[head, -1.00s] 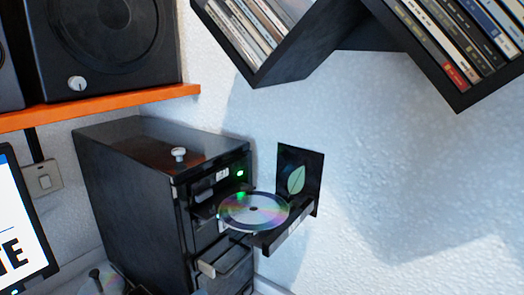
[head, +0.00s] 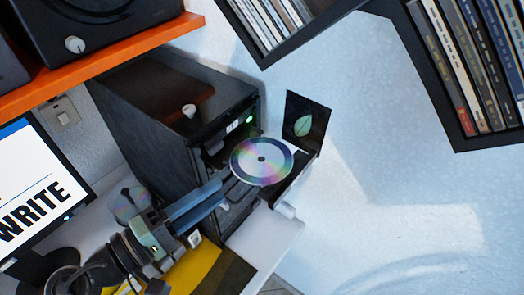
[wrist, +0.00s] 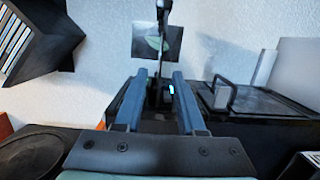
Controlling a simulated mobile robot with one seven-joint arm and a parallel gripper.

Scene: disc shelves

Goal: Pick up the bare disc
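The bare disc (head: 272,148), shiny with rainbow glints and a dark centre hole, lies on an opened drive tray (head: 294,177) jutting from the black tower case (head: 165,105). My gripper (head: 220,188) is at the disc's lower left, its blue fingers pointing at it. In the wrist view my gripper (wrist: 159,76) is open, with a clear gap between the fingers. A thin, edge-on shape (wrist: 161,25) stands ahead of the gap; I cannot tell whether it is disc or tray. I see no contact with the disc.
A black card with a green leaf (head: 304,122) stands behind the tray. Another disc (head: 128,205) is on the desk by the monitor (head: 35,195). Below are a white surface (head: 268,240) and a yellow item (head: 190,268). Case shelves (head: 462,75) hang above right. The wall side is open.

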